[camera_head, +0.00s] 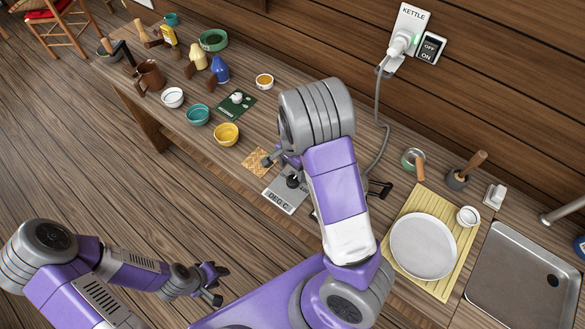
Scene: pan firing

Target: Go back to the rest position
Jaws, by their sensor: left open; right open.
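My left gripper (217,284) is over the floor at the lower left, clear of the bench, with its fingers apart and empty. My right arm rises in the middle of the view and bends over the bench. My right gripper (277,164) shows only in part beside the arm, near a woven mat and a grey panel marked "DEG C" (287,192). It is open, and I see nothing held in it. The arm hides the rest of that gripper and much of the bench behind it.
The wooden bench (140,93) runs along the wall with several bowls, bottles and a brown jug (149,75). A white plate (423,247) lies on a yellow slatted mat (395,268). A metal sink (523,285) is at right. A kettle plug (400,45) is on the wall.

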